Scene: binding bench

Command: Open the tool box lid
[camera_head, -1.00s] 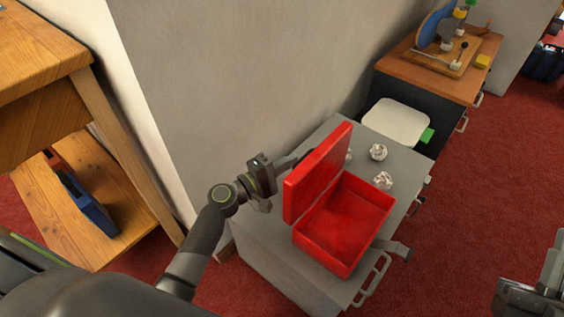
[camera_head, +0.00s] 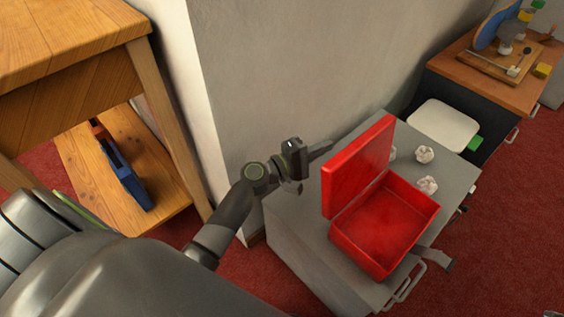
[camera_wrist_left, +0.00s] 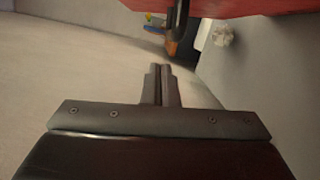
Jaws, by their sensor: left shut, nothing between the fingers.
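The red tool box (camera_head: 385,232) stands on a grey drawer cabinet, and its empty inside shows. Its lid (camera_head: 360,165) is up, standing steeply on the box's left side. My left gripper (camera_head: 322,149) is behind the lid, just beyond its upper left edge in the head view. In the left wrist view its fingers (camera_wrist_left: 161,84) are together with nothing between them. The red lid (camera_wrist_left: 240,7) crosses the top of that view, apart from the fingertips.
White crumpled balls (camera_head: 425,155) lie on the cabinet top (camera_head: 300,207) behind the box. A grey wall (camera_head: 290,70) rises behind my left gripper. A wooden bench (camera_head: 80,60) stands at left. A white-lidded bin (camera_head: 443,124) and a brown-topped cabinet (camera_head: 450,70) are at back right.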

